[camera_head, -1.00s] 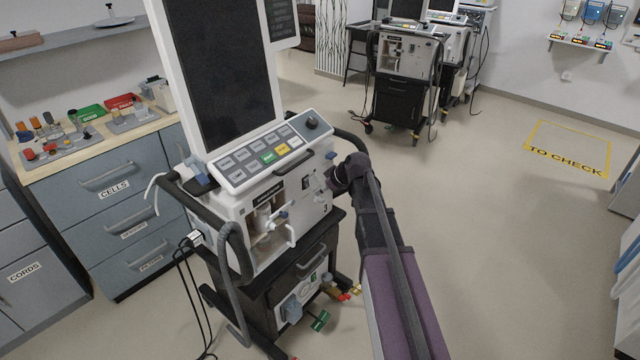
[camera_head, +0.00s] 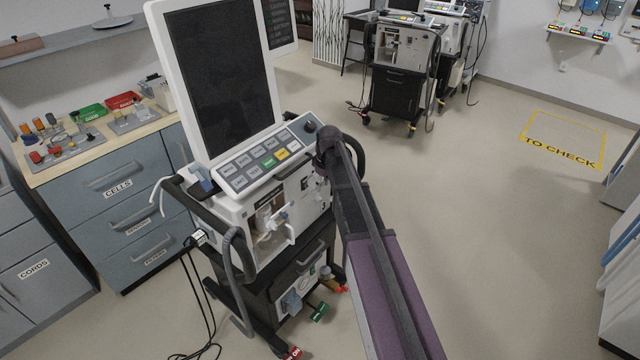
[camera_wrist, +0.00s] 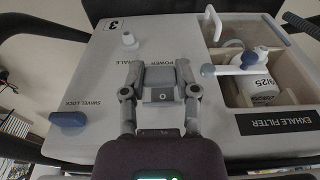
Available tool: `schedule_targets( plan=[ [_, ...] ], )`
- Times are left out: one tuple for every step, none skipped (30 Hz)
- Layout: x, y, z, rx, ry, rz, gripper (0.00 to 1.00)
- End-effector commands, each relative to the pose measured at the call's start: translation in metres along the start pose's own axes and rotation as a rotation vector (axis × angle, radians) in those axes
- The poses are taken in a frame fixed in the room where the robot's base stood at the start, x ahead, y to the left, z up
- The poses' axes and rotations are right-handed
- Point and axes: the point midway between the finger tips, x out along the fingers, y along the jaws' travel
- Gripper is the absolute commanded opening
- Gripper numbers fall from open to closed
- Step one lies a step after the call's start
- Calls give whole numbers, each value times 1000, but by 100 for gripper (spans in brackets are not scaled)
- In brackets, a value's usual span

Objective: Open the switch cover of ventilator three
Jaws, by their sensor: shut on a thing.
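Ventilator three (camera_head: 312,205) stands in front of me, with a tall dark screen and a sloped key panel. Its white side panel, marked 3, fills the wrist view (camera_wrist: 90,105). My gripper (camera_wrist: 164,72) is at the POWER label there, its two fingers on either side of a small grey switch cover (camera_wrist: 162,76). They are shut on it. A mark like a 0 shows on the grey block between the fingers. I cannot tell how far the cover is tilted. In the head view my wrist hides the gripper and the cover.
In the wrist view, a blue swivel lock knob (camera_wrist: 70,119) is at left and a white exhale port (camera_wrist: 129,39) above it. An open bay holds the exhale filter (camera_wrist: 258,82). A black handle rail (camera_head: 357,160) passes close to my wrist.

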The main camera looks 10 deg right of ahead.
Motion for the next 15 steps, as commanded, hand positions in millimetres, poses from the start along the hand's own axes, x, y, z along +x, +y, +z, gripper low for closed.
schedule_targets(
  plan=[
    [0, 0, 0, 0, -3, 0, 0],
    [0, 0, 0, 0, -4, 0, 0],
    [0, 0, 0, 0, -4, 0, 0],
    [0, 0, 0, 0, -4, 0, 0],
    [0, 0, 0, 0, -4, 0, 0],
    [0, 0, 0, 0, -4, 0, 0],
    [0, 0, 0, 0, -3, 0, 0],
    [0, 0, 0, 0, -3, 0, 0],
    [0, 0, 0, 0, -3, 0, 0],
    [0, 0, 0, 0, -2, 0, 0],
    [0, 0, 0, 0, -2, 0, 42],
    [0, 0, 0, 0, -2, 0, 54],
    [0, 0, 0, 0, -2, 0, 63],
    [0, 0, 0, 0, -2, 0, 72],
    [0, 0, 0, 0, -1, 0, 74]
  ],
)
